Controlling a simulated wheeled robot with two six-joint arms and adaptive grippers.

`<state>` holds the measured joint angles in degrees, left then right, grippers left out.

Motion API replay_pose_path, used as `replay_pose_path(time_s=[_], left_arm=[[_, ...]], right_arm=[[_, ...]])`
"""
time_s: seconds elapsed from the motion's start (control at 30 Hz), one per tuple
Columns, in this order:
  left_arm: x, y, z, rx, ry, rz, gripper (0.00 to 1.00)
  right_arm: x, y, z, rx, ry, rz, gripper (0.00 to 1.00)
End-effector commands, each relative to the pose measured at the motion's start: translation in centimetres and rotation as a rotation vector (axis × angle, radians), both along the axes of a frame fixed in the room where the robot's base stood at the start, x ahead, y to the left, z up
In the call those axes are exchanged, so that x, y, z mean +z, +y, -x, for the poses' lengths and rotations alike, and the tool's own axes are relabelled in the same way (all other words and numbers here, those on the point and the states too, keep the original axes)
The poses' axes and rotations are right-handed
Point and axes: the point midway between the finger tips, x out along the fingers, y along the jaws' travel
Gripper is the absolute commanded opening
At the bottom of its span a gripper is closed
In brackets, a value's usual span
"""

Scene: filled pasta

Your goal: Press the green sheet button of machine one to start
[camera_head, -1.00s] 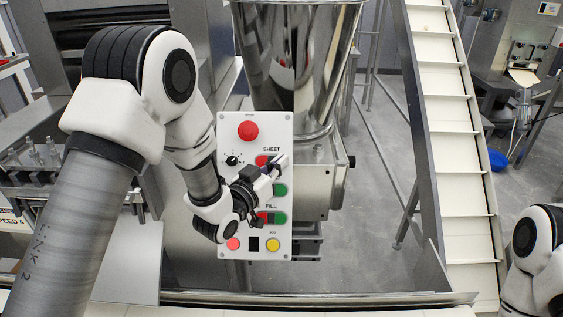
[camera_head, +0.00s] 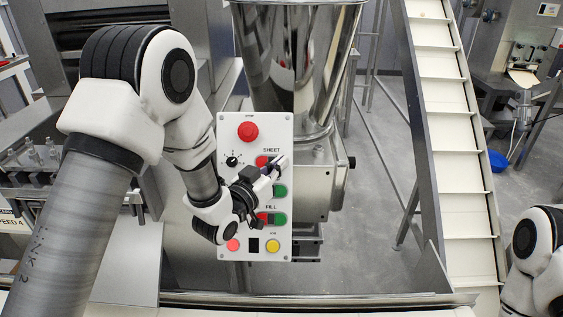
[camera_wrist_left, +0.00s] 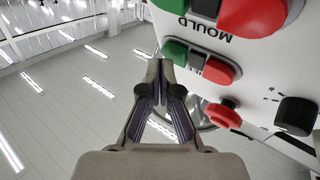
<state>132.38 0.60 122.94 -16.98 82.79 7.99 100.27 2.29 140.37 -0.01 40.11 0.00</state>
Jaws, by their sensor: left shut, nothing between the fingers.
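The white control panel (camera_head: 226,185) of the machine stands upright in the middle of the head view. The red sheet button (camera_head: 261,161) shows below the SHEET label. The green sheet button to its right is covered by my left gripper (camera_head: 279,162), which is shut and empty. In the left wrist view the panel appears upside down. There the green sheet button (camera_wrist_left: 175,52) lies just beyond the shut fingertips (camera_wrist_left: 160,70), beside the red sheet button (camera_wrist_left: 218,71). I cannot tell whether the tips touch it. My right gripper is out of view.
The red stop button (camera_head: 248,131) and a black selector knob (camera_head: 232,160) sit above and left. The green mould button (camera_head: 280,191) and green fill button (camera_head: 281,218) are below. A steel hopper (camera_head: 300,60) rises behind the panel. A white conveyor (camera_head: 450,150) stands right.

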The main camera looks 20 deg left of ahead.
Motion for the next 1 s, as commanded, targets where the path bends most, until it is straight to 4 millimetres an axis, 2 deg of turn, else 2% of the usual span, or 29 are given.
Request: replay_pose_path(time_s=[0.13,0.47,1.0], left_arm=[[0.4,-0.2,0.6,0.0,-0.001,0.0,0.0],[0.6,-0.2,0.8,-0.001,-0.001,0.0,0.0],[3.1,-1.4,4.7,-0.001,0.0,-0.001,0.0]], right_arm=[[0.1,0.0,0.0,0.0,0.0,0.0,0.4],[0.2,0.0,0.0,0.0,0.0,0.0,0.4],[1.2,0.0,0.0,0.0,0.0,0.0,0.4]])
